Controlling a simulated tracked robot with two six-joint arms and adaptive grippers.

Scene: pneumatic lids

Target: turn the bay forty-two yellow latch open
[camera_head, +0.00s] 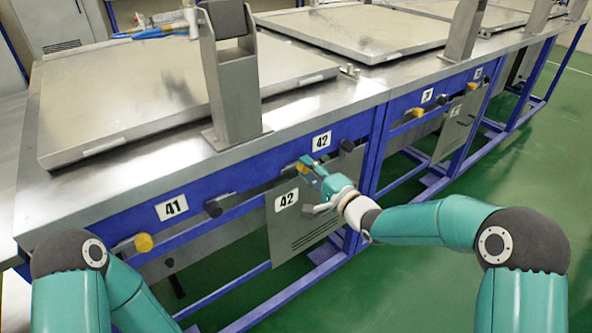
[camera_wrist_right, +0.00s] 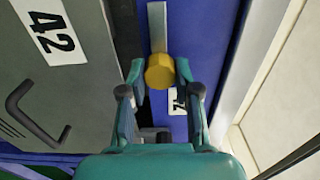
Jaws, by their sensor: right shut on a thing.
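The bay forty-two yellow latch (camera_head: 303,164) is on the blue front rail of the bench, below and left of the upper 42 label (camera_head: 321,141). In the right wrist view it is a yellow knob (camera_wrist_right: 160,72) with a flat metal bar running away from it toward the picture's top. My right gripper (camera_head: 311,169) is at this latch. In the right wrist view its fingers (camera_wrist_right: 160,80) are on both sides of the knob, shut on it. My left arm shows at the lower left, but its gripper is out of view.
A grey panel marked 42 (camera_head: 306,229) hangs below the rail. Black knobs (camera_head: 219,205) flank the latch on the rail. Bay 41 has another yellow latch (camera_head: 143,242). A metal lid (camera_head: 170,85) and an upright post (camera_head: 232,75) stand above. Green floor (camera_head: 420,270) lies open at right.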

